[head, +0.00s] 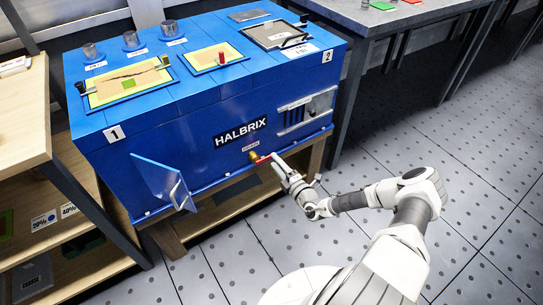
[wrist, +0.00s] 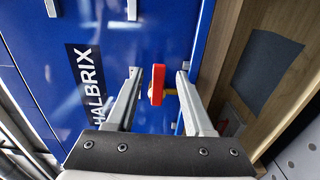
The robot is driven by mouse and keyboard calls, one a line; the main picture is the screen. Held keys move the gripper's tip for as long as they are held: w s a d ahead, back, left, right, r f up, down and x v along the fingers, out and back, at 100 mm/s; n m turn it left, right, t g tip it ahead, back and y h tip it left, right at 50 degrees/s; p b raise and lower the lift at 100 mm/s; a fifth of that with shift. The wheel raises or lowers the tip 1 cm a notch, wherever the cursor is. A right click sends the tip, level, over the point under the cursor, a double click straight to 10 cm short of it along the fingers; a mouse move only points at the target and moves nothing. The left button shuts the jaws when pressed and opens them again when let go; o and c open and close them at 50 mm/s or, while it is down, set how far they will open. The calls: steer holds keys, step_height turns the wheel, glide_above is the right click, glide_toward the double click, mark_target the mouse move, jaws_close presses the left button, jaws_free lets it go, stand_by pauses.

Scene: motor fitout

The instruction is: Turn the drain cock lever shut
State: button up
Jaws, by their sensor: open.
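The drain cock sits low on the front of the blue HALBRIX motor housing (head: 190,150). Its brass body (head: 254,156) shows in the head view, with the red lever (head: 263,159) pointing right toward my gripper (head: 277,161). In the wrist view the red lever (wrist: 157,86) stands between the two fingers of my open gripper (wrist: 158,76), with a visible gap on each side. Part of the brass (wrist: 171,92) shows just right of the lever there. The far side of the lever is hidden.
A hinged blue door (head: 160,181) stands open on the housing's left front. A louvred panel (head: 306,108) is above right of the cock. The housing rests on a wooden stand (head: 222,211). A wooden shelf (head: 25,115) is left, a grey table (head: 405,12) right. Floor is clear at right.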

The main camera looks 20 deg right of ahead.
steer(key=p+v, duration=0.3)
steer(key=v, duration=1)
steer(key=shift+s, duration=0.2)
